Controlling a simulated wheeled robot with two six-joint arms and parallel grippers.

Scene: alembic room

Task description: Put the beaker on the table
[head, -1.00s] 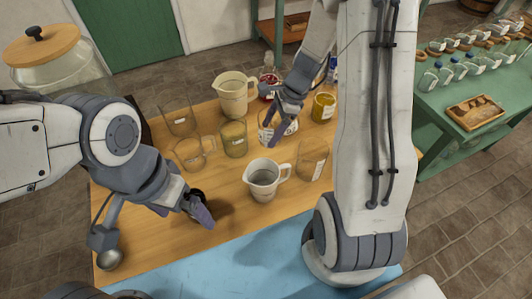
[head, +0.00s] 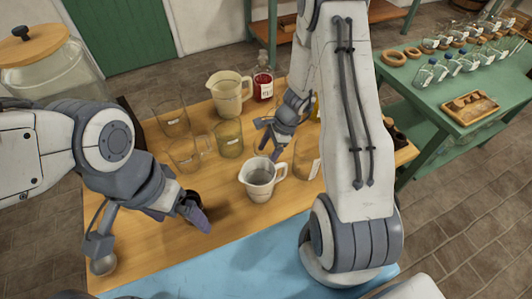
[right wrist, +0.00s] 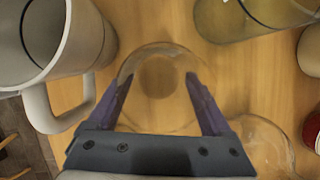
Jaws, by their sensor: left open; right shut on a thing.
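My right gripper (right wrist: 160,105) is shut on a clear round glass beaker (right wrist: 160,62), with one finger on each side of it. In the head view my right gripper (head: 271,139) is low over the wooden table (head: 235,215), just behind a white jug (head: 259,182). The held beaker is mostly hidden there by my gripper and the jug. I cannot tell whether its base touches the table. The white jug also shows close to its left in the right wrist view (right wrist: 82,50). My left gripper (head: 196,212) is open and empty above the table's left front.
A greenish glass (head: 229,139), clear glasses (head: 170,118), a cream jug (head: 229,95) and a red bottle (head: 262,82) stand close behind. Another clear glass (head: 307,165) stands at right. Bare wood lies at the front, beside a blue surface (head: 220,275).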

